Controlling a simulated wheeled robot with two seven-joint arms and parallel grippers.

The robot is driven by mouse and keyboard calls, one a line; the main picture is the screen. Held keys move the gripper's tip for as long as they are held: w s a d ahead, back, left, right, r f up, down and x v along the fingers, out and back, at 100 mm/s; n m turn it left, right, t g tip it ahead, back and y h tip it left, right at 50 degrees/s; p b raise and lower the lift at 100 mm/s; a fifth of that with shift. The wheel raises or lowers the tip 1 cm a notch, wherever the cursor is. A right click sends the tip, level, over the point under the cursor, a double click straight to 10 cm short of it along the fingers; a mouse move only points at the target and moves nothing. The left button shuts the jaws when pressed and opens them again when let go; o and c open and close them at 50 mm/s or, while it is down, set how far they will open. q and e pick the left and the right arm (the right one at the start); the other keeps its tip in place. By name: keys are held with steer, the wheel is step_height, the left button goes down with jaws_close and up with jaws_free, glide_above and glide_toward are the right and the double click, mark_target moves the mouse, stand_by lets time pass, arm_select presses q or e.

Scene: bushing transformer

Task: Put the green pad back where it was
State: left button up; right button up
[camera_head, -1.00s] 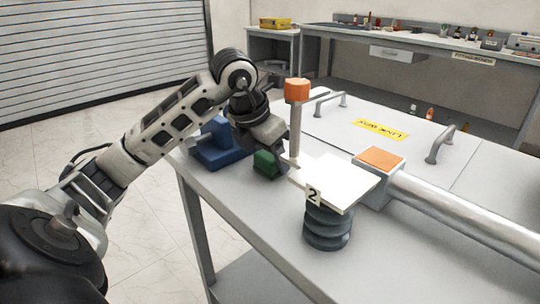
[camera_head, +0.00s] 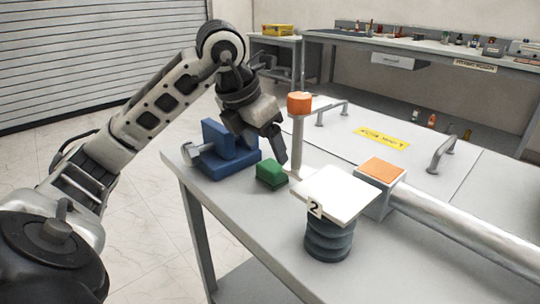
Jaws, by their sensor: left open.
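The green pad (camera_head: 271,174) is a small green block on the grey table, just right of a blue vise-like block. One fingertip shows clearly; the other is partly hidden. My right gripper is not in view.
A blue vise (camera_head: 222,150) stands left of the pad. An orange-capped post (camera_head: 298,135) and a white plate (camera_head: 336,190) marked 2 on a dark ribbed insulator (camera_head: 328,240) stand to the right. An orange-topped block (camera_head: 381,173) joins a silver pipe (camera_head: 470,232).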

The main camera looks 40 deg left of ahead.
arm_select(q)
steer(key=p+v, duration=0.1)
steer(key=v, duration=0.4)
steer(key=shift+r, duration=0.25)
steer(key=shift+s, duration=0.1)
